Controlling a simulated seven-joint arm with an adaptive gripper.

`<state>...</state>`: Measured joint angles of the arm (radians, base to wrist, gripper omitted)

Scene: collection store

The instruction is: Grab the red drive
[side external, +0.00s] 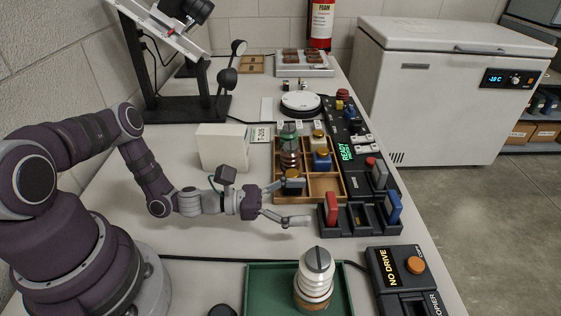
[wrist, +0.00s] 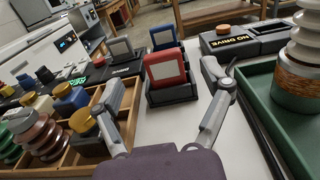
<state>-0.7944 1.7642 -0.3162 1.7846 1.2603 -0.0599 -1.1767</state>
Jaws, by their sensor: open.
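The red drive (side external: 332,209) stands upright in the left slot of a black dock (side external: 345,228) at the front of the equipment row. In the wrist view the red drive (wrist: 166,69), with a grey face plate, shows beyond and between the fingers. My gripper (side external: 297,204) is open and empty, to the left of the red drive in the side view and apart from it. In the wrist view its two fingers (wrist: 166,98) are spread on either side of the dock.
A blue drive (side external: 394,207) stands in the same dock. A green tray (side external: 258,282) holds a ribbed insulator (side external: 314,280). A "NO DRIVE" box (side external: 390,268) stands in front.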

